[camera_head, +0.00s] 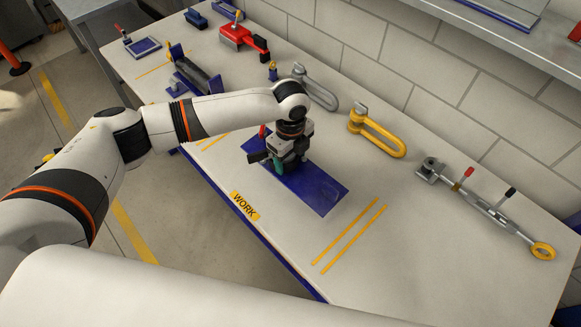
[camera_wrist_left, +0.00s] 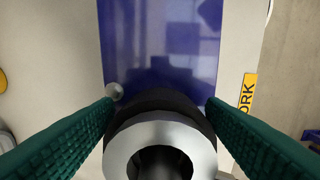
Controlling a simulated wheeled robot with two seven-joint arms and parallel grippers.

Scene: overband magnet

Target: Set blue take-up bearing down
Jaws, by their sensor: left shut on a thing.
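My left gripper (camera_head: 283,166) points down over the blue mat (camera_head: 322,192) on the workbench. In the left wrist view its green fingers (camera_wrist_left: 160,106) are shut on a round dark piece with a silver ring end (camera_wrist_left: 118,160), seemingly the take-up bearing. No blue shows on this piece. In the head view the gripper mostly hides it. I cannot tell whether it touches the mat. The blue mat also shows in the left wrist view (camera_wrist_left: 165,40), with a small round grey thing (camera_wrist_left: 114,91) near its edge. My right gripper is not in view.
A yellow shackle (camera_head: 377,133), a grey shackle (camera_head: 316,88) and a turnbuckle (camera_head: 490,209) lie toward the wall. A red tool (camera_head: 243,40) and a dark clamp-like block (camera_head: 196,76) stand farther back. The bench is clear right of the mat, around two yellow lines (camera_head: 350,236).

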